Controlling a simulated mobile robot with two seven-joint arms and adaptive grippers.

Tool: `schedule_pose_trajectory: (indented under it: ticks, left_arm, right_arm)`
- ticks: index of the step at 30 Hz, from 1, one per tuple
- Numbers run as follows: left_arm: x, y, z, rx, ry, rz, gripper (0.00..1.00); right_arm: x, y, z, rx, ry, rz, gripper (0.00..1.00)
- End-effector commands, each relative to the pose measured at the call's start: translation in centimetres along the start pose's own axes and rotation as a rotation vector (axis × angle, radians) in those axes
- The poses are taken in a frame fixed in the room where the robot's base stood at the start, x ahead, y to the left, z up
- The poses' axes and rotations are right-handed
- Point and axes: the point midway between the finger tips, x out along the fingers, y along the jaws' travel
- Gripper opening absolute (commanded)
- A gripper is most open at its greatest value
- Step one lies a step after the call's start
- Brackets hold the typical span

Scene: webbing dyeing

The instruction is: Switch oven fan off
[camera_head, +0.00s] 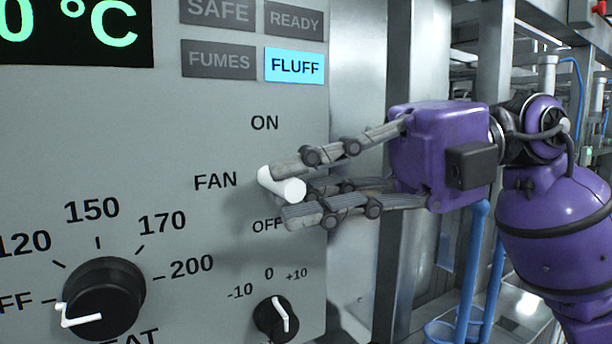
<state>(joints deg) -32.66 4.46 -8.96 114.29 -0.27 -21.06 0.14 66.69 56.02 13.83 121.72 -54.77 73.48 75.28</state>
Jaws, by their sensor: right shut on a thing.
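The oven's control panel (190,140) is a grey upright face on the left. Its white fan switch (284,186) sticks out between the ON label above and the OFF label below, beside the word FAN. My right gripper (285,190), with grey fingers on a purple body, comes from the right and is shut on the switch, one finger above it and the others at and below it. The fingers hide part of the switch and touch the edge of the OFF label. Whether the lever points up or down is hard to tell. My left gripper is not in view.
A large black heat knob (104,298) and a smaller black knob (276,318) sit below the switch. A lit blue FLUFF lamp (294,66) is above, near dark lamps. Metal frames and blue pipes (472,265) stand to the right.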

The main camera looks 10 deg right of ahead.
Motion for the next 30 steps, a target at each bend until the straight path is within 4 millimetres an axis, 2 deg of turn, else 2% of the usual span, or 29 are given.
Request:
schedule_pose_trajectory:
  ticks: [5, 6, 9, 10, 18, 22, 26, 30]
  left_arm:
    - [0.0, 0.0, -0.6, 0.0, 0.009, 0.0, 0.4]
    - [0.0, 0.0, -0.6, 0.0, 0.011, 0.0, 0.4]
    - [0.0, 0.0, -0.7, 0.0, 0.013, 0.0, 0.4]
    - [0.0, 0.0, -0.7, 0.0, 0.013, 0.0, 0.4]
    - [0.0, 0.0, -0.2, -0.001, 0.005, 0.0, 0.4]
    - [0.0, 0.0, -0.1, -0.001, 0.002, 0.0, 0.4]
    - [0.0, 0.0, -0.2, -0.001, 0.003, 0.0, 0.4]
    - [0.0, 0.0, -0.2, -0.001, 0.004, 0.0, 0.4]
  right_arm:
    - [-0.1, 0.2, 0.0, -0.002, 0.0, 0.004, 0.0]
    - [-0.1, 0.2, 0.0, -0.002, 0.0, 0.004, 0.2]
    - [-0.1, 0.2, 0.0, -0.001, 0.0, 0.003, 0.33]
    - [-0.1, 0.2, 0.0, -0.001, 0.0, 0.002, 0.34]
    - [-0.1, 0.1, 0.0, 0.002, 0.0, 0.001, 0.34]
    - [-0.8, 0.1, 0.1, 0.004, -0.003, 0.0, 0.34]
    - [-3.0, 0.1, 0.1, 0.005, -0.004, 0.0, 0.34]
    - [-6.1, 0.1, 0.1, 0.006, -0.006, 0.0, 0.34]
